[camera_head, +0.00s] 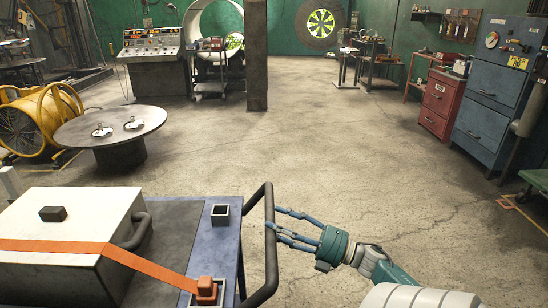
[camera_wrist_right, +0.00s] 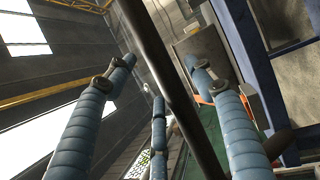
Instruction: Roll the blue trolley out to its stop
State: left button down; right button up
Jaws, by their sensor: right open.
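The blue trolley (camera_head: 223,239) stands at the lower left of the head view, carrying a white case with an orange strap. Its dark bar handle (camera_head: 268,262) rises along its right side. My right gripper (camera_head: 276,219) is open beside the handle, its blue fingers pointing left at the bar. In the right wrist view the handle (camera_wrist_right: 150,50) runs diagonally between the spread fingers of the gripper (camera_wrist_right: 160,68), and the trolley's blue frame (camera_wrist_right: 247,60) is at right. I cannot tell whether a finger touches the bar. No stop can be made out. My left gripper is not visible.
The concrete floor (camera_head: 330,130) ahead and right of the trolley is clear. A round table (camera_head: 90,130) and a yellow drum machine stand at left. A dark post (camera_head: 257,60) stands at the back. Blue cabinets (camera_head: 487,110) and a red cabinet (camera_head: 440,105) line the right.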

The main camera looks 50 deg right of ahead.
jog(key=v, duration=1)
jog(key=shift+s, duration=0.3)
jog(key=shift+d+f, duration=0.1)
jog(key=shift+f, duration=0.05)
notch_tip(320, 180, down, 21)
jog(key=d+m+g+h, duration=0.1)
jog(key=m+g+h, duration=0.2)
jog(key=m+h, duration=0.6)
jog(key=s+a+f+m+g, duration=0.2)
jog(key=a+f+m, duration=0.1)
jog(key=f, duration=0.5)
jog(key=s+a+f+m+g, duration=0.2)
jog(key=a+f+m+g, duration=0.15)
jog(key=f, duration=0.55)
jog(key=s+a+f+m+g+y, duration=0.1)
jog(key=s+a+f+g, duration=0.3)
jog(key=s+a+f, duration=0.6)
jog(key=s+a+f+m+g+y, duration=0.1)
jog(key=s+a+f+g, duration=0.4)
jog(key=s+a+f, duration=0.5)
jog(key=s+a, duration=0.1)
jog(key=a, duration=0.4)
jog(key=shift+a+m+y, duration=0.25)
jog(key=shift+m+y, duration=0.1)
jog(key=shift+y, duration=0.05)
